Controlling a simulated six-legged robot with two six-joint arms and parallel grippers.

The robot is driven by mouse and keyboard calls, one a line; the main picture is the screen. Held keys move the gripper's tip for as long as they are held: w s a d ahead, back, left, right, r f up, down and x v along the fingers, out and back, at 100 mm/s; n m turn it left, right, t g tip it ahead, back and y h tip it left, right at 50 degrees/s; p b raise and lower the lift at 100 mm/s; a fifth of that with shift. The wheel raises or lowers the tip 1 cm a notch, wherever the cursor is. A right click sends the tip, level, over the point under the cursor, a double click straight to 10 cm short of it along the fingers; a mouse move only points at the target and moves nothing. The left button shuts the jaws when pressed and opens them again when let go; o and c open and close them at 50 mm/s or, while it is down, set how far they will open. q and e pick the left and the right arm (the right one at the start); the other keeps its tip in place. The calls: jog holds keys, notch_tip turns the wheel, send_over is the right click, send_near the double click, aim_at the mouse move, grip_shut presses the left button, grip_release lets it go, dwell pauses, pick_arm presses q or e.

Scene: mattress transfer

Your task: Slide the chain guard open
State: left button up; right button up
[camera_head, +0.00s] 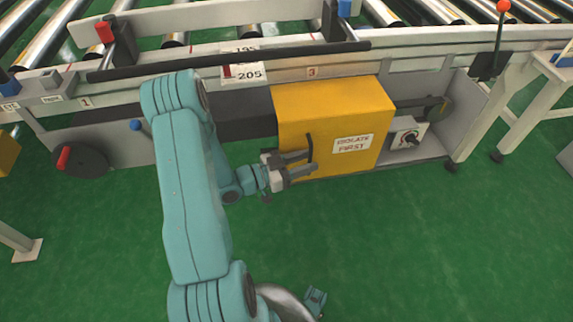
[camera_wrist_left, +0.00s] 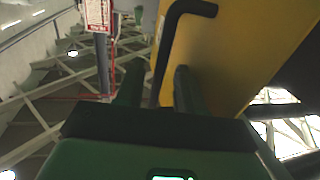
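The chain guard is a yellow box-shaped cover (camera_head: 345,104) on the front of the conveyor, with a white "ISOLATE FIRST" label (camera_head: 353,143). Its black bar handle (camera_head: 310,142) stands on the front face near the left edge. My left gripper (camera_head: 304,165) is at the lower part of this handle, with its fingers apart. In the left wrist view, the handle (camera_wrist_left: 168,48) stands between the two fingers (camera_wrist_left: 158,92), with a narrow gap on each side. The guard's yellow face (camera_wrist_left: 235,45) is to the right there. My right gripper is not visible.
A grey box with a dark rotary knob (camera_head: 408,135) sits right of the guard, beside a dark pulley (camera_head: 438,108). A dark open recess (camera_head: 243,113) lies left of the guard. Conveyor rollers (camera_head: 385,12) run above. The green floor (camera_head: 400,240) in front is clear.

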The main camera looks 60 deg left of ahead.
pick_arm(q)
jog(key=s+a+p, duration=0.3)
jog(key=s, duration=1.3)
jog(key=shift+s+a, duration=0.1)
